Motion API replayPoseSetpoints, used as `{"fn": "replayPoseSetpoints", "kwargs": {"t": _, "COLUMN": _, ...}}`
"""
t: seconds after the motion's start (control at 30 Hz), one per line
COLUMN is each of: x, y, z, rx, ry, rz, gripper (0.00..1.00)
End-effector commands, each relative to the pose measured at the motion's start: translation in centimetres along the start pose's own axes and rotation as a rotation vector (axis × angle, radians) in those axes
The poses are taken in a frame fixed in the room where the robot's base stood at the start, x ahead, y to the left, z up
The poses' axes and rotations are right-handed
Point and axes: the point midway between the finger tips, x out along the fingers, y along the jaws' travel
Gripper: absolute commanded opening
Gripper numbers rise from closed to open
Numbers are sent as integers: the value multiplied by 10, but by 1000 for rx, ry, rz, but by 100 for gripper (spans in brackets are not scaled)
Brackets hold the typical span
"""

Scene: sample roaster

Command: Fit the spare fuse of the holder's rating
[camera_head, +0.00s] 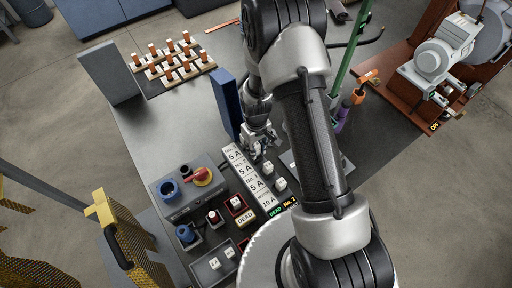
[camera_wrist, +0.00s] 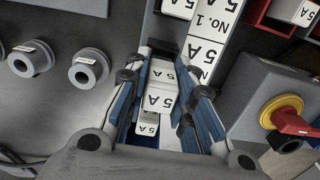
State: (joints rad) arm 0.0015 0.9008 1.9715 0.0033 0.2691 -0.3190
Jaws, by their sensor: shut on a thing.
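My gripper (camera_head: 262,150) is low over the bench by the upper end of the white label strip (camera_head: 243,168). In the wrist view my gripper (camera_wrist: 161,80) is shut on a white fuse (camera_wrist: 160,98) marked 5 A, between its blue-sided fingers. I cannot tell whether the fuse touches what lies under it. The strip reads No. 1, 5 A near the gripper and 10 A at its lower end. White fuse blocks (camera_head: 280,184) stand right of the strip. A lit sign (camera_head: 283,208) reads DEAD, No. 2. A grey tray (camera_head: 201,273) holds small white fuses (camera_head: 215,263).
A grey switch box (camera_head: 185,190) with a red knob (camera_head: 202,174) stands left of the strip. A red-rimmed holder (camera_head: 243,217) and a DEAD tag (camera_head: 245,220) are close by. A tall blue panel (camera_head: 226,104) stands just left of my gripper.

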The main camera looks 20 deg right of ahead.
Motion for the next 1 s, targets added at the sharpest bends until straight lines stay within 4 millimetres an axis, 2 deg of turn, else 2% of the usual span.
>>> {"fn": "replayPoseSetpoints", "kwargs": {"t": 0.47, "x": 1, "y": 0, "z": 0, "rx": 0, "ry": 0, "rz": 0, "gripper": 0}}
{"fn": "replayPoseSetpoints", "kwargs": {"t": 1.0, "x": 17, "y": 0, "z": 0, "rx": 0, "ry": 0, "rz": 0, "gripper": 0}}
